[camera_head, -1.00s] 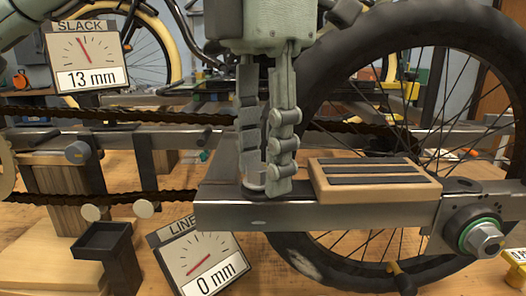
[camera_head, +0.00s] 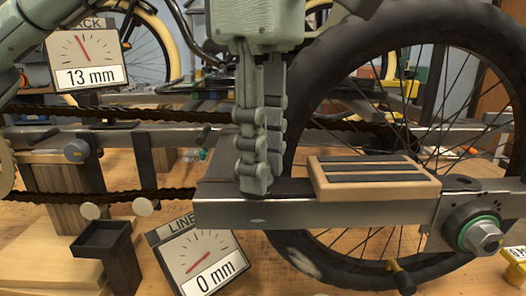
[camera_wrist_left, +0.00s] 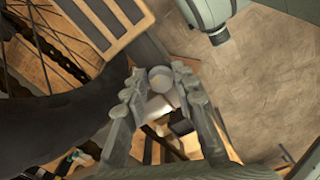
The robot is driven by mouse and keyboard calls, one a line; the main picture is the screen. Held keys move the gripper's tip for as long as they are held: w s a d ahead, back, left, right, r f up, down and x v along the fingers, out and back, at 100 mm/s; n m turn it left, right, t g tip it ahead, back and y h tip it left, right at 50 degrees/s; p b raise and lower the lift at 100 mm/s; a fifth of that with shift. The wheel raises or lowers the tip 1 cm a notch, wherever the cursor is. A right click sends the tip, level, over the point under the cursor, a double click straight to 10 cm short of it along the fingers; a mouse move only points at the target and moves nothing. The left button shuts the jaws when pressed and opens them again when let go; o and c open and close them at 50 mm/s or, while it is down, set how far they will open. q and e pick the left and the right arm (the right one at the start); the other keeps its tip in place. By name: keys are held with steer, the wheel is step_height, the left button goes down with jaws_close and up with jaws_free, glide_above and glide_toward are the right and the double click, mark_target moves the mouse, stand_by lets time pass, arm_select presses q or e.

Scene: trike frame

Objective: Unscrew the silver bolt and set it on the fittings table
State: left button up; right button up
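My left gripper (camera_head: 256,190) points straight down at the near steel bar (camera_head: 275,212) of the trike frame, left of a slotted wooden block. In the left wrist view, the fingertips (camera_wrist_left: 158,82) stand on either side of a round silver head (camera_wrist_left: 160,77), seemingly the silver bolt. A thin gap seems to show beside it, and I cannot tell whether the fingers press on it. In the head view the fingers overlap and hide the bolt. My right gripper is not in view. I cannot make out the fittings table with certainty.
The wooden block (camera_head: 375,178) sits on the bar close right of the fingers. The large wheel (camera_head: 345,70) rises behind it. A dial reading 0 mm (camera_head: 203,260) and a dark square-topped stand (camera_head: 107,240) are in front, left. The chain (camera_head: 130,113) runs behind.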

arm_select(q)
steer(key=n, duration=0.5)
steer(key=shift+w+n, duration=0.15)
steer(key=shift+n, duration=0.25)
steer(key=shift+r, duration=0.2)
steer(key=shift+r+p, duration=0.35)
steer(key=shift+r, duration=1.7)
